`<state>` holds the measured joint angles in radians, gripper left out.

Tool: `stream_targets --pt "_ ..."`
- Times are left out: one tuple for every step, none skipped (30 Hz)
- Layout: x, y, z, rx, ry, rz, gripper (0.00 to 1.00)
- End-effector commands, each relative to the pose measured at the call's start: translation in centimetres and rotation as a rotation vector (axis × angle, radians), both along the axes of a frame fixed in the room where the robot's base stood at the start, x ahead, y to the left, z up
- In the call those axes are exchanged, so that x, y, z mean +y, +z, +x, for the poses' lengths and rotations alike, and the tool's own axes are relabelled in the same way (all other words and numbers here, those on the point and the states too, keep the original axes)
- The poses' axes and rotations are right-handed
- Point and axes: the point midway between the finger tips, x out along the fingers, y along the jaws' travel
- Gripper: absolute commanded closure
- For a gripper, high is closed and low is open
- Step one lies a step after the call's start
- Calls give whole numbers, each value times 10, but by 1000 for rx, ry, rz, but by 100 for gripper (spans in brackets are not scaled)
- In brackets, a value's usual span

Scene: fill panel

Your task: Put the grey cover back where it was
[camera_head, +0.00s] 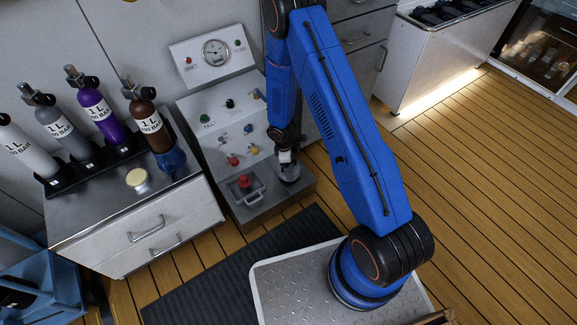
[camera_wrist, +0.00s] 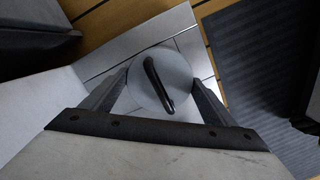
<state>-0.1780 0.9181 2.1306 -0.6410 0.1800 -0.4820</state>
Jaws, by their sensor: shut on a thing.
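The grey cover (camera_wrist: 176,62) is a round disc with a black bar handle across its top. In the wrist view it sits between the two fingers of my gripper (camera_wrist: 161,85), which meet its rim on opposite sides. In the head view the cover (camera_head: 290,174) is at the lower right of the white control panel, over its dark base ledge. My gripper (camera_head: 286,157) is directly above it there, shut on it. I cannot tell whether the cover touches the ledge. Whatever lies under it is hidden.
The panel (camera_head: 218,113) carries a gauge (camera_head: 215,52), several coloured knobs and a red knob (camera_head: 244,182) in a square frame left of the cover. A steel cabinet (camera_head: 100,207) at left holds several gas bottles and a brass disc (camera_head: 137,178). A dark mat (camera_head: 210,285) lies in front.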

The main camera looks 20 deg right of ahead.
Motion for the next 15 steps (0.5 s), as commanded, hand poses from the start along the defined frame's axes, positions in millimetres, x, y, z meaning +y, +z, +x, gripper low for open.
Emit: stream_targets --pt "0 -1 0 0 0 0 50" --pt "0 -1 0 0 0 0 50" --pt "0 -1 0 0 0 0 50" --pt "0 -1 0 0 0 0 15" --pt "0 -1 0 0 0 0 8" --pt "0 -1 0 0 0 0 1" --pt "0 -1 0 0 0 0 1" --pt "0 -1 0 0 0 0 1" --pt "0 -1 0 0 0 0 1" --pt "0 -1 0 0 0 0 1" --pt "0 -1 0 0 0 0 1" --pt "0 -1 0 0 0 0 1" --pt "0 -1 0 0 0 0 1" --pt "0 -1 0 0 0 0 1" --pt "0 0 0 0 0 0 1"
